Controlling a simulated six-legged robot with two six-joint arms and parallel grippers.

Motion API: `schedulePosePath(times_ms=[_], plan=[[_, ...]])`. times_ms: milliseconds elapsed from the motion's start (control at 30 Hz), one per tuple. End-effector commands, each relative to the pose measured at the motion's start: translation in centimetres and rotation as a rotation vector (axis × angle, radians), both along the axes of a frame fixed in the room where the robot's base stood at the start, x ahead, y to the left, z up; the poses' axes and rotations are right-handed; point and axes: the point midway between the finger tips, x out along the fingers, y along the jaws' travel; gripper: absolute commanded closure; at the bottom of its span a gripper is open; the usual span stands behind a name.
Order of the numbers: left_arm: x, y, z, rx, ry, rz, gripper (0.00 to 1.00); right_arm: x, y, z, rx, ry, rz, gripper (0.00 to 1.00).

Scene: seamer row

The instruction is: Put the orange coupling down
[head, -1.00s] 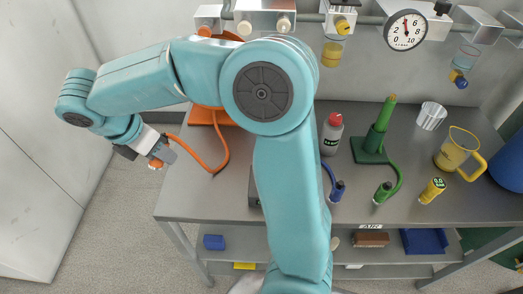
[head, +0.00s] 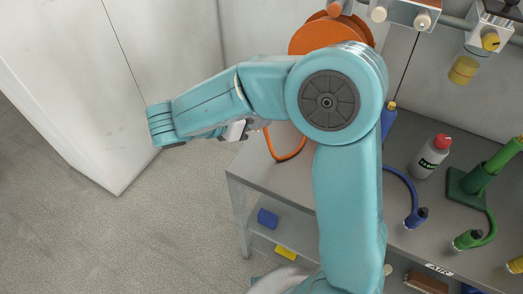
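My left arm rises from the bottom and bends left across the head view. Its gripper (head: 236,130) shows only as a small pale part behind the forearm, left of the table's back corner. Its fingers are hidden, so I cannot see what they hold. The orange coupling itself is hidden. An orange hose (head: 290,156) loops near the table's back left, and its left end runs up beside the gripper behind my arm. My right gripper is not in view.
The grey table (head: 285,185) holds a grey bottle with a red cap (head: 430,157), a blue hose coupling (head: 415,217) and a green one (head: 467,240). An orange reel-like part (head: 318,36) is behind my elbow. The floor to the left is clear.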

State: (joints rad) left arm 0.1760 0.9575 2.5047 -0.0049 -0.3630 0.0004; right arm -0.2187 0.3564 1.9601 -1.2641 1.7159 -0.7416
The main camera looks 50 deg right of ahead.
Motion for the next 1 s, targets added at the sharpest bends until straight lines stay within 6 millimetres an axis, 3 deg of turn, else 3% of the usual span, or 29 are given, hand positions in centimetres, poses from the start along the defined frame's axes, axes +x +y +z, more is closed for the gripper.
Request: schedulePosePath(times_ms=[100,300,467,700,1000], plan=[[0.0,0.0,-0.8,0.0,0.0,0.0,1.0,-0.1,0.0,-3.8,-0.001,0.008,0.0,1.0],[0.0,0.0,-1.3,0.0,0.0,0.0,1.0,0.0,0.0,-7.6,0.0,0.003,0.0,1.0],[0.0,0.0,-1.4,0.0,0.0,0.0,1.0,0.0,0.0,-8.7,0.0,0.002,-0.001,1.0],[0.0,0.0,-2.0,0.0,0.0,0.0,1.0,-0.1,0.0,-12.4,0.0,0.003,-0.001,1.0],[0.0,0.0,-2.0,0.0,0.0,0.0,1.0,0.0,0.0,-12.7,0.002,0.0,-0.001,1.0]])
